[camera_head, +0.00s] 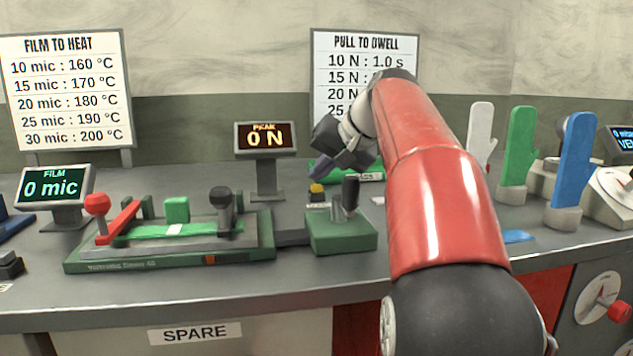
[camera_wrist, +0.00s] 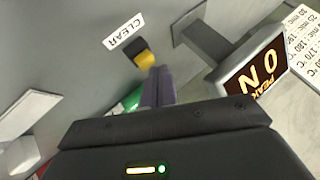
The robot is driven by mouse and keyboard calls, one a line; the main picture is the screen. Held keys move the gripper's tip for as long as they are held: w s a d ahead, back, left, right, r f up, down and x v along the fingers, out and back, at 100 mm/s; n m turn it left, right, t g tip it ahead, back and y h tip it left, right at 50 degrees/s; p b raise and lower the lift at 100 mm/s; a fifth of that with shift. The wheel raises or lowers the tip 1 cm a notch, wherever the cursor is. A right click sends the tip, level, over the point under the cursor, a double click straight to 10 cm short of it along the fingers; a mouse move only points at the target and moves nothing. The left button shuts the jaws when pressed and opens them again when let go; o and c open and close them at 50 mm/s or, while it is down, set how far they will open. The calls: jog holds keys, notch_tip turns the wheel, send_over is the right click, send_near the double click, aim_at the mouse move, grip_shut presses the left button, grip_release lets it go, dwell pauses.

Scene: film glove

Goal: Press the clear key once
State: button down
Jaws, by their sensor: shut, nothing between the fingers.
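The clear key is a small yellow button on a dark base (camera_head: 316,189), on the bench behind the green block with the dark lever. In the wrist view the yellow key (camera_wrist: 145,59) sits beside a white label reading CLEAR (camera_wrist: 124,30). My gripper (camera_head: 315,170) is shut and empty, tilted down, with its tips just above the key in the head view. In the wrist view the purple-grey fingertips (camera_wrist: 160,70) lie close beside the key and seem apart from it. The peak display (camera_head: 266,140) reads 0 N.
The lever block (camera_head: 342,235) stands right in front of the key. The green sealing machine (camera_head: 170,242) is to the left. A green roll-like thing (camera_head: 365,177) lies behind, partly hidden by my arm. White, green (camera_head: 518,150) and blue glove shapes stand at the right.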

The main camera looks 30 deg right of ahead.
aim_at(320, 187)
jog(key=shift+r, duration=0.35)
notch_tip(320, 187, up, 3)
jog(key=p, duration=0.3)
jog(key=shift+r, duration=1.05)
